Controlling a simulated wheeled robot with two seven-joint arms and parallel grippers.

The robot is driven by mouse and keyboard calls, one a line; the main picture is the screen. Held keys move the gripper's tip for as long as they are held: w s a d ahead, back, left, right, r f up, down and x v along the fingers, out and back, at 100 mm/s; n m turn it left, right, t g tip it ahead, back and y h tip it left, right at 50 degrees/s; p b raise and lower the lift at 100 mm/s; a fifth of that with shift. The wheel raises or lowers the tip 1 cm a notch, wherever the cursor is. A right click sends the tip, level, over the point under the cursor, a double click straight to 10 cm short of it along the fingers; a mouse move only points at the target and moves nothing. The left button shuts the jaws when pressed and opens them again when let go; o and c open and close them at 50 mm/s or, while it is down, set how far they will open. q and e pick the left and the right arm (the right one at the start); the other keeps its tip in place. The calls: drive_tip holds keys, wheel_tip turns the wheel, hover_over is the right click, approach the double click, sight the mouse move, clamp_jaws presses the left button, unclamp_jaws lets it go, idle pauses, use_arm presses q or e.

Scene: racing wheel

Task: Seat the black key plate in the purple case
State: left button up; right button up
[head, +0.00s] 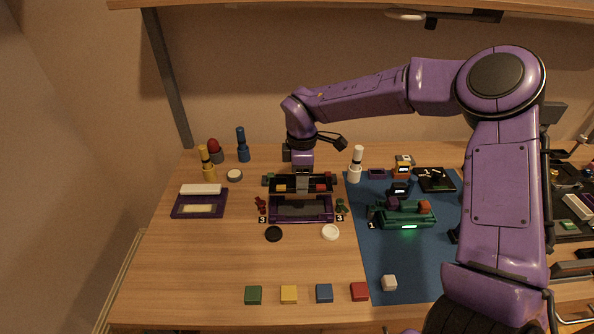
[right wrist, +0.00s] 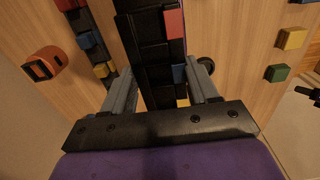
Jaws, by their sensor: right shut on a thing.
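The purple case (head: 301,220) lies on the wooden table left of the blue mat, with a dark recess facing up. The black key plate (head: 290,189), with a few coloured keys, is at the case's back part. It also shows in the right wrist view (right wrist: 153,52), with red and blue keys along one edge. My right gripper (head: 303,173) is shut on the plate from above; its fingers (right wrist: 162,90) lie on either side of it. I cannot tell whether the plate touches the case. My left gripper is not in view.
A red piece (head: 261,205) and a green piece (head: 341,206) flank the case. A black disc (head: 273,234) and a white disc (head: 330,232) lie in front. A green device (head: 405,218) sits on the blue mat (head: 375,262). Several coloured cubes line the front; bare table lies between.

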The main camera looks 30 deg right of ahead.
drive_tip(key=shift+s+a+r, duration=0.1)
drive_tip(key=shift+s, duration=0.05)
drive_tip(key=shift+f+b, duration=0.35)
drive_tip(key=shift+b, duration=0.1)
drive_tip(key=b, duration=0.5)
hover_over(302, 207)
wheel_tip(302, 207, down, 5)
drive_tip(key=shift+f, duration=0.2)
drive_tip(key=shift+a+r, duration=0.1)
drive_tip(key=shift+b, duration=0.5)
idle(0.9)
drive_tip(key=shift+f, duration=0.2)
drive_tip(key=shift+f+b, duration=0.35)
drive_tip(key=shift+b, duration=0.15)
drive_tip(key=shift+f+b, duration=0.55)
drive_tip(key=shift+f, duration=0.05)
